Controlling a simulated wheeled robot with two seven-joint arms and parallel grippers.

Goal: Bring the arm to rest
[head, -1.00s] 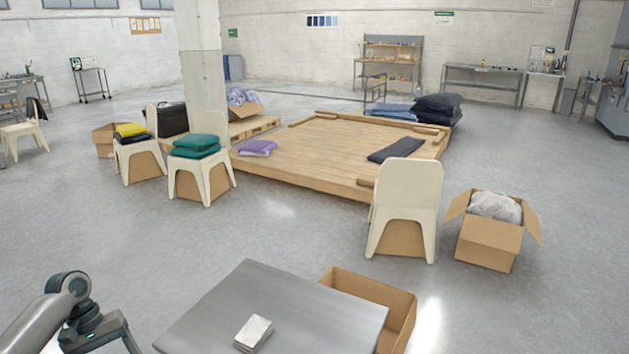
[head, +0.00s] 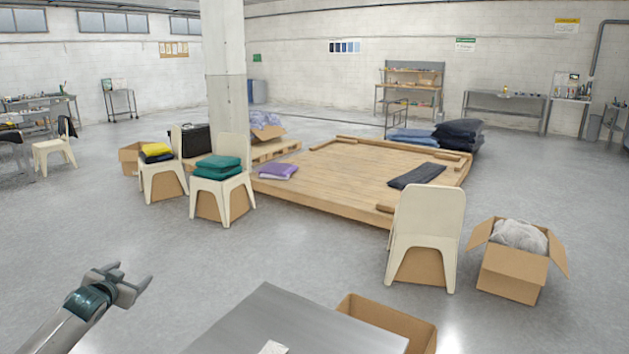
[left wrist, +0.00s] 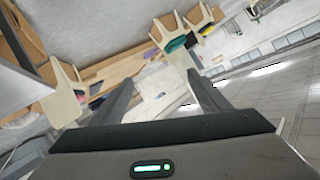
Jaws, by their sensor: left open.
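My left gripper (head: 135,287) is raised at the lower left of the head view, left of the grey metal table (head: 285,325). Its two fingers are apart with nothing between them. In the left wrist view, the fingers (left wrist: 160,92) are also spread and empty, with the floor and the chairs far beyond them. A small pale object (head: 273,348) lies on the table and is cut off by the bottom edge of the head view. My right gripper is in neither current view.
An open cardboard box (head: 390,325) stands beside the table. A cream chair (head: 427,235) and a box with grey cloth (head: 515,262) are farther right. A low wooden platform (head: 345,185) fills the middle. The floor (head: 100,235) at left is clear.

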